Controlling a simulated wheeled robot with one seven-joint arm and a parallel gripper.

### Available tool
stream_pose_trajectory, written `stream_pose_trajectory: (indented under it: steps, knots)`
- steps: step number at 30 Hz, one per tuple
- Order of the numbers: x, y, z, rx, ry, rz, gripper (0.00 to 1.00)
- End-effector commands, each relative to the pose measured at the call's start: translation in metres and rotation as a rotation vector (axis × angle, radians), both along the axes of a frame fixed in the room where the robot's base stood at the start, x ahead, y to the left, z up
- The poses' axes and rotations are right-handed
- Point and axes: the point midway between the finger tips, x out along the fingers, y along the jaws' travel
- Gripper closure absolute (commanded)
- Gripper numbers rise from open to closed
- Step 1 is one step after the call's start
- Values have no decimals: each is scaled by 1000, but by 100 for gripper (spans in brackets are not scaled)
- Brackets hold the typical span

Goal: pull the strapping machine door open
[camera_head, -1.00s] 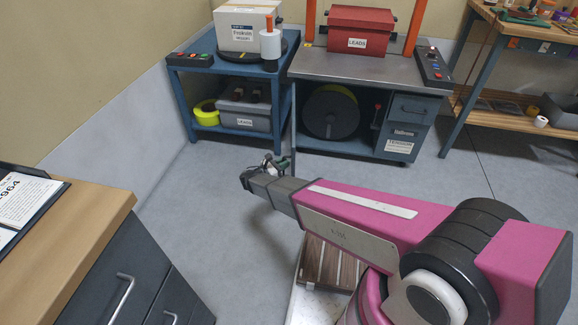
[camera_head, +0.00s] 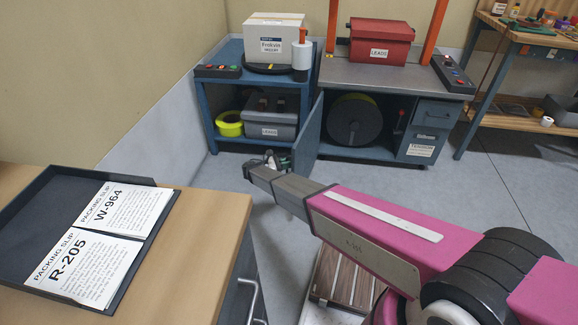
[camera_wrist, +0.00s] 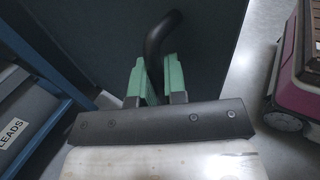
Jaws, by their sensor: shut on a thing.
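The strapping machine (camera_head: 352,79) stands at the back, a blue cabinet with a grey top and orange uprights. Its blue door (camera_head: 308,135) is swung out from the left side of the opening, and a dark reel shows inside. In the wrist view the door (camera_wrist: 215,50) is a dark panel with a black curved handle (camera_wrist: 158,38). My gripper (camera_wrist: 158,80) has green fingers shut on this handle. In the head view my gripper (camera_head: 283,160) is at the door's near edge, partly hidden by my arm.
A blue cart (camera_head: 207,100) with a carton and a grey LEADS bin stands left of the machine. A wooden-topped desk (camera_head: 190,235) with packing slips is at the front left. A workbench (camera_head: 500,40) is at the right. Floor between is clear.

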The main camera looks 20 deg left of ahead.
Motion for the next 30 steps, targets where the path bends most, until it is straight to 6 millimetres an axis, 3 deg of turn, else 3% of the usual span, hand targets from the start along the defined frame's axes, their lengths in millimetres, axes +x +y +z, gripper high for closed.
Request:
stream_pose_trajectory:
  steps: [8, 9, 11, 22, 30]
  knots:
    - [-3, -1, 0, -4, 6, -5, 100]
    - [-3, -1, 0, -4, 6, -5, 81]
    - [-3, -1, 0, -3, 5, -5, 64]
    - [-3, 4, 0, -1, 2, -1, 64]
    - [-27, 40, -1, -2, 1, 1, 64]
